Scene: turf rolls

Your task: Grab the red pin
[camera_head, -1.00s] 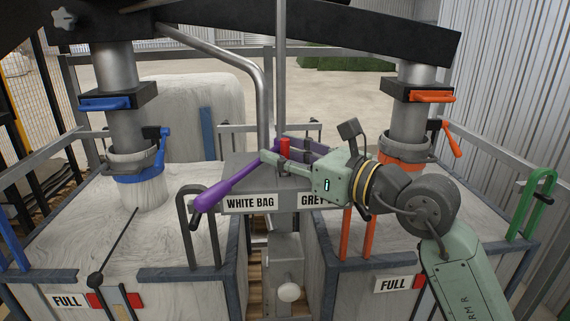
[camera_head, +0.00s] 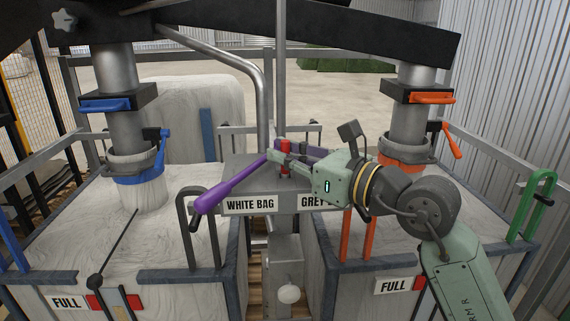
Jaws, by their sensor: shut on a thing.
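The red pin (camera_head: 285,144) stands upright at the pivot end of the purple lever, on the grey box between the two bins. Only its upper part and a bit lower down show; my gripper's fingers hide the rest.
The purple lever (camera_head: 228,186) slants down to the left over the "WHITE BAG" label (camera_head: 250,204). A vertical grey post rises just behind the pin. Orange bars (camera_head: 356,234) and an orange-collared pipe (camera_head: 409,117) stand near my arm.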

